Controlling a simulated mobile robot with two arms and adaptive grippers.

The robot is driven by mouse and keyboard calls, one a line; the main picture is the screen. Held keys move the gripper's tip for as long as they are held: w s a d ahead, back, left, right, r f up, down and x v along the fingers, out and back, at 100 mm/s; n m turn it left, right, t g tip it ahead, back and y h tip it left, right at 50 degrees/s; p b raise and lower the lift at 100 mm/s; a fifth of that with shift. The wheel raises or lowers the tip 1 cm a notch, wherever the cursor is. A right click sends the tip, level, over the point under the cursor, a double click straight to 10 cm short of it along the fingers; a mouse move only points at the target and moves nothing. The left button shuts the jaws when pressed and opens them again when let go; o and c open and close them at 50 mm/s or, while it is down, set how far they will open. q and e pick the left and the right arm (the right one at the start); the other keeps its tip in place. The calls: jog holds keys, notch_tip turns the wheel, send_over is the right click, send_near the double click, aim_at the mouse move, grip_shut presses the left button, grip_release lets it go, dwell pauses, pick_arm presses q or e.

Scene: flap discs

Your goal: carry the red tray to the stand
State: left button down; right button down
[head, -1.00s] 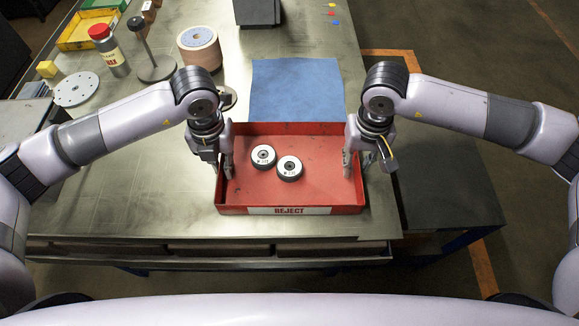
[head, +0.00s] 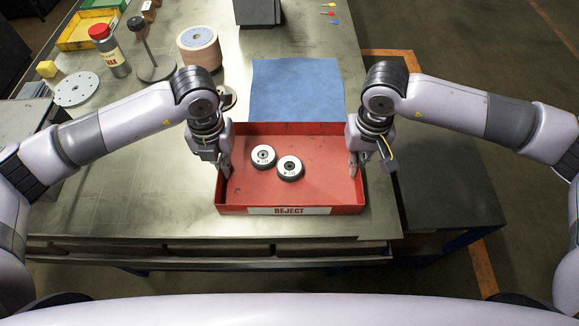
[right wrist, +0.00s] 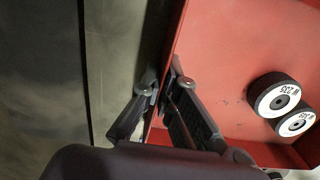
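The red tray (head: 250,198), labelled REJECT on its front wall, sits on the metal table near its front right corner. Two dark discs with white labelled faces (head: 263,156) (head: 290,168) lie in it. My left gripper (head: 226,170) is shut on the tray's left wall. My right gripper (head: 354,170) is shut on the right wall; in the right wrist view its fingers (right wrist: 164,88) are on either side of the red wall (right wrist: 174,48). A low, dark-topped stand (head: 445,185) with a blue frame is right of the table; its top looks clear.
A blue cloth (head: 297,88) lies just behind the tray. A wooden-coloured spool (head: 199,48), a post on a round base (head: 155,68), a red-capped bottle (head: 110,52) and a perforated disc (head: 76,90) stand or lie further left. The metal table (head: 130,195) is clear left of the tray.

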pick_arm(q)
jog(key=shift+w+r, duration=0.1)
jog(key=shift+r, duration=0.15)
pick_arm(e)
jog(key=shift+w+r, duration=0.1)
jog(key=shift+r, duration=0.1)
dwell(0.3)
